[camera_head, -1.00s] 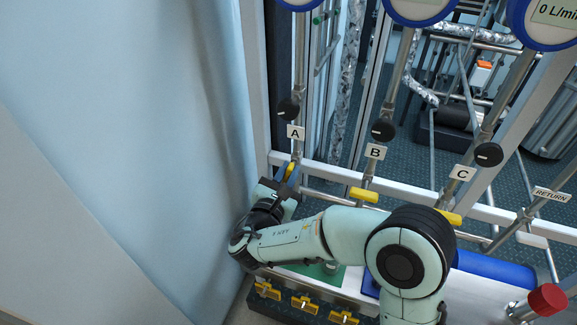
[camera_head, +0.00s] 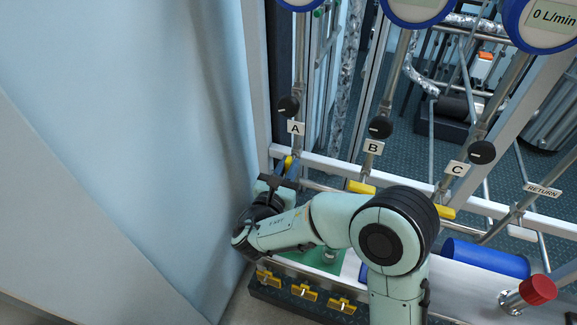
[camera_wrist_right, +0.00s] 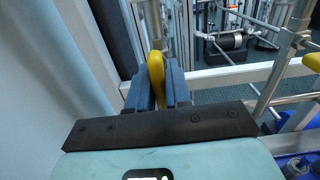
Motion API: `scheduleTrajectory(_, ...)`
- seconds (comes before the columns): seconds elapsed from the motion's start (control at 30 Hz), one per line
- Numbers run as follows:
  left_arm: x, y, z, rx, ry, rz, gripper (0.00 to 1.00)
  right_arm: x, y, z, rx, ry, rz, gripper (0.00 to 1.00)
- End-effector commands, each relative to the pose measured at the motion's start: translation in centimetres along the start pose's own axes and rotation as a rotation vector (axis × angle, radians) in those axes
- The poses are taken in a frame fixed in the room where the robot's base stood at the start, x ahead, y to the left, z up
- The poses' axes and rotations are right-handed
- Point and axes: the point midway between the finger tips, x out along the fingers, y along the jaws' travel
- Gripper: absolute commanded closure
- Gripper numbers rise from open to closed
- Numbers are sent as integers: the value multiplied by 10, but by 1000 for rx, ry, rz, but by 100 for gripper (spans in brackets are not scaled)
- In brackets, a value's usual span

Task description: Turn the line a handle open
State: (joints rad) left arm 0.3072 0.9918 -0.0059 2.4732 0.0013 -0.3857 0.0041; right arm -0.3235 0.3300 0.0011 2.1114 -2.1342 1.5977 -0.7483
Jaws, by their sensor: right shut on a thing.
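The line A handle (camera_head: 288,161) is yellow and sits on the leftmost pipe, below the "A" label (camera_head: 296,127). My right gripper (camera_head: 284,171) is at it, at the left end of the frame rail, and hides much of it in the head view. In the right wrist view the yellow handle (camera_wrist_right: 156,72) stands nearly upright between the two blue fingers of my right gripper (camera_wrist_right: 157,88), which is shut on it. The handle's lower end and pivot are hard to make out. My left gripper is in no view.
Yellow handles of line B (camera_head: 361,187) and line C (camera_head: 445,211) lie crosswise on their pipes. Black knobs sit above each label. A red knob (camera_head: 538,290) and a blue cylinder (camera_head: 487,258) are at lower right. A pale wall (camera_head: 180,130) stands close left of my gripper.

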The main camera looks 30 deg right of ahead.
Motion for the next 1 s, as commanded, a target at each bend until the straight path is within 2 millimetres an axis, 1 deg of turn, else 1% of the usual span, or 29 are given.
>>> scheduleTrajectory(0.03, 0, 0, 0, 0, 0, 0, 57, 0, 0, -1, -4, 1, 1, 100)
scheduleTrajectory(0.07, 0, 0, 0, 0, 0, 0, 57, 0, 0, -1, -4, 1, 1, 72)
scheduleTrajectory(0.1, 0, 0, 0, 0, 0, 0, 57, 0, 0, -1, -4, 1, 1, 61)
scheduleTrajectory(0.37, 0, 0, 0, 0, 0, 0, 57, 0, 0, 0, -2, 0, 0, 61)
scheduleTrajectory(0.47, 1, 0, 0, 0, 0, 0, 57, -4, 0, 0, -1, 0, 1, 61)
scheduleTrajectory(0.53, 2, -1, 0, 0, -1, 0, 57, -12, 0, -1, -1, 1, 2, 61)
scheduleTrajectory(0.67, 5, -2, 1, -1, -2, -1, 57, -36, 1, -1, -2, 1, 7, 61)
scheduleTrajectory(0.9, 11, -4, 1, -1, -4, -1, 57, -91, 1, -1, -3, 1, 7, 61)
scheduleTrajectory(1.0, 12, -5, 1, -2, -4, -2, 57, -109, 1, -1, -2, 0, 6, 61)
